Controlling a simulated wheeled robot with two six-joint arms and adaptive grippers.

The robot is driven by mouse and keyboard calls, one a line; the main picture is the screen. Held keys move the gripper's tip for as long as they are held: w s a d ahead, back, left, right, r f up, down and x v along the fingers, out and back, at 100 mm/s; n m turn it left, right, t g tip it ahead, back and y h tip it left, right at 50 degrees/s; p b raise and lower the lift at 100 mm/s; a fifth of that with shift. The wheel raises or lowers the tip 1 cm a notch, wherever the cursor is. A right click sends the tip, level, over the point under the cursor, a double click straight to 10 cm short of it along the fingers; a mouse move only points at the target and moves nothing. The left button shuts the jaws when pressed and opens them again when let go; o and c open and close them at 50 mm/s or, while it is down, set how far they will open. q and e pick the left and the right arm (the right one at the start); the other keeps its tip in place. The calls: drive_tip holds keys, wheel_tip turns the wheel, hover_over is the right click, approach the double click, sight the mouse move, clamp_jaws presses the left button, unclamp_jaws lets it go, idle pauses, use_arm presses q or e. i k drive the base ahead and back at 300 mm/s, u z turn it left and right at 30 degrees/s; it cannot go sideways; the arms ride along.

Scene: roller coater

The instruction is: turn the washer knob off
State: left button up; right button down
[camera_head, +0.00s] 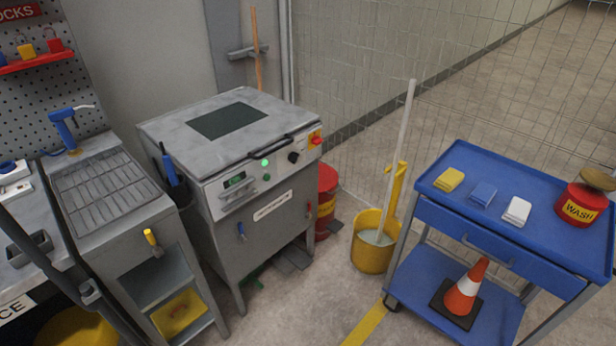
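The grey washer-like machine (262,215) stands left of centre, with a flat lid and a sloping front panel. A small black knob (293,157) is on the right part of that panel. Its pointing direction is too small to tell. A red switch on a yellow plate (315,139) is at the panel's right end. A green light (265,162) is lit, and a small display (235,180) shows green. Neither of my grippers can be made out in view, and nothing touches the knob.
A sink bench (105,190) stands left of the machine. A black lid handle (285,146) runs above the panel. A red can (327,190), a yellow mop bucket (372,252) and a blue cart (440,210) stand to the right.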

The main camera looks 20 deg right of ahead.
sight(294, 157)
drive_tip(key=z, duration=0.75)
drive_tip(key=i, duration=0.5)
drive_tip(key=z, duration=0.5)
